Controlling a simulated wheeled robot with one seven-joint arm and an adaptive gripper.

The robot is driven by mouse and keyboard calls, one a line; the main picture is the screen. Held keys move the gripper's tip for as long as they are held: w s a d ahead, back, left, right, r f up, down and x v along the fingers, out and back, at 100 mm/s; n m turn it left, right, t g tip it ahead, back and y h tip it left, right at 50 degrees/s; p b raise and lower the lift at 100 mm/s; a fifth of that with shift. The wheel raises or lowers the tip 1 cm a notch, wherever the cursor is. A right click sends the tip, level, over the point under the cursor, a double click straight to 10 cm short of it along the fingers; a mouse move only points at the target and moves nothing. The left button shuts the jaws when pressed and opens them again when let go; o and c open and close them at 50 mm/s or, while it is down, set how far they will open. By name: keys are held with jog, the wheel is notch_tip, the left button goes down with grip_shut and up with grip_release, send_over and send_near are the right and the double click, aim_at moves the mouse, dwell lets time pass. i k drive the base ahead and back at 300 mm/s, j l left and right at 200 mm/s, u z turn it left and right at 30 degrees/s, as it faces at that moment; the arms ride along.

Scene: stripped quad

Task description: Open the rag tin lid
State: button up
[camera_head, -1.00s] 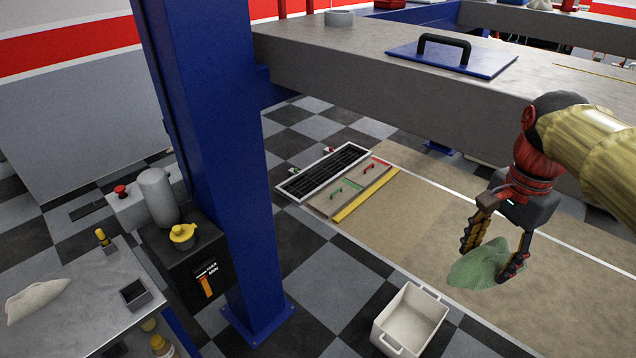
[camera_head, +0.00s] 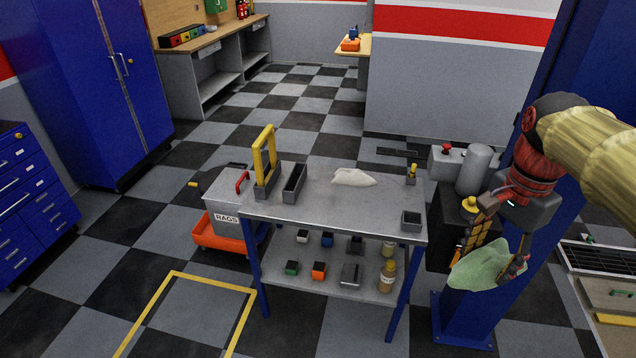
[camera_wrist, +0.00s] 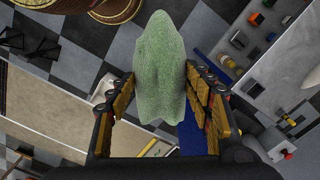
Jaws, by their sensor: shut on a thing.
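The rag tin (camera_head: 227,218) is a grey box with a RAGS label, left of the steel cart in the head view. A red handle (camera_head: 241,181) shows at its top, and the lid looks shut. The cart hides part of the tin. My gripper (camera_head: 491,256) is at the right of the head view, well away from the tin. It is shut on a crumpled green rag (camera_head: 478,265), which hangs between the fingers. The rag also shows between both fingers in the wrist view (camera_wrist: 160,70).
The steel cart (camera_head: 310,212) carries a yellow-handled tote (camera_head: 265,160), a pale cloth (camera_head: 354,177) and small bins. A blue column (camera_head: 465,320) and a dark bin stand by my gripper. An orange tray (camera_head: 215,234) sits below the tin. The checkered floor is open at front left.

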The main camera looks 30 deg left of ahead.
aim_at(233, 186)
jog(key=i+j+u, duration=0.15)
jog(key=u, duration=1.75)
